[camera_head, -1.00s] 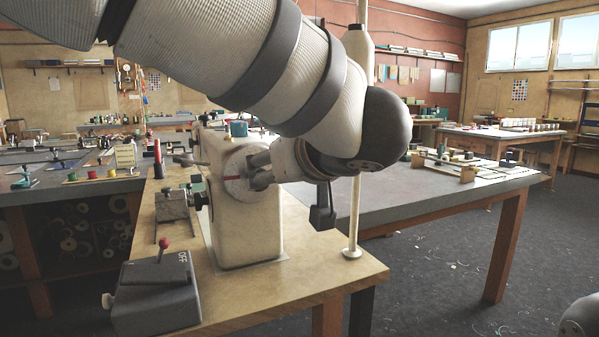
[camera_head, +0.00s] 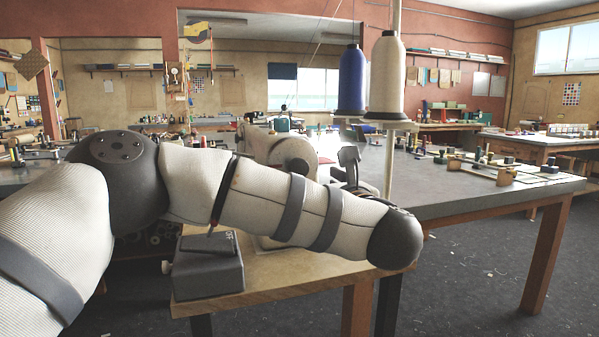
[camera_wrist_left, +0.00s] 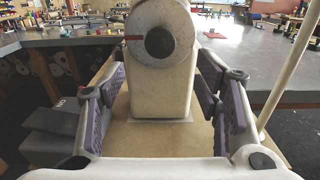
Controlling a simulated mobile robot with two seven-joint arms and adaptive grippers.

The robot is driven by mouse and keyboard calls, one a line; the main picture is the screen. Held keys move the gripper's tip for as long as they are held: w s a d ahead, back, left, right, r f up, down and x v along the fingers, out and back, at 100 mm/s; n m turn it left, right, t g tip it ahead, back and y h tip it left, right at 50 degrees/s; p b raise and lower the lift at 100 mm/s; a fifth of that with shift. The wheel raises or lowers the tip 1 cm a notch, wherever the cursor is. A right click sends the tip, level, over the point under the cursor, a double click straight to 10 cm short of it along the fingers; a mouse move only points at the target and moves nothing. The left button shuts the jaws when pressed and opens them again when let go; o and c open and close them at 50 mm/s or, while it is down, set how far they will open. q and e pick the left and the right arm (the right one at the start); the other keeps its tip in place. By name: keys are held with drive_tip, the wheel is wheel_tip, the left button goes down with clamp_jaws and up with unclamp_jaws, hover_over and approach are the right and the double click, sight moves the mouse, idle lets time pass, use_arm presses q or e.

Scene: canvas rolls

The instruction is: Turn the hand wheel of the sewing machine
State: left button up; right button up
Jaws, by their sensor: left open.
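The sewing machine (camera_head: 262,146) is a pale body on the wooden table, partly hidden by my left arm in the head view. Its hand wheel (camera_head: 298,158) is a light disc at the near end. In the left wrist view the hand wheel (camera_wrist_left: 182,38) faces me, with a dark round hub and a red mark at its left. My left gripper (camera_wrist_left: 160,72) is open and empty, its purple-padded fingers spread to both sides below the wheel, seemingly apart from it. In the head view dark parts of this gripper (camera_head: 350,165) show right of the wheel. My right gripper is out of view.
A grey switch box (camera_head: 208,272) stands on the front left of the wooden table (camera_head: 290,284). A thread stand post with a blue cone (camera_head: 352,82) and a white cone (camera_head: 385,78) rises right of the machine. A grey worktable (camera_head: 450,190) lies beyond.

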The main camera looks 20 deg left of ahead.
sight(300, 169)
use_arm(q)
drive_tip(key=b+x, duration=0.1)
drive_tip(key=x, duration=1)
drive_tip(key=shift+s+f, duration=0.1)
drive_tip(key=shift+f, duration=0.05)
drive_tip(key=shift+a, duration=0.1)
drive_tip(key=c, duration=1.2)
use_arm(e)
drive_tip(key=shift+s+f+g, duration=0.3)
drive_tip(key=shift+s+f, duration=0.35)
use_arm(q)
drive_tip(key=shift+r+m, duration=0.25)
drive_tip(key=shift+m, duration=0.15)
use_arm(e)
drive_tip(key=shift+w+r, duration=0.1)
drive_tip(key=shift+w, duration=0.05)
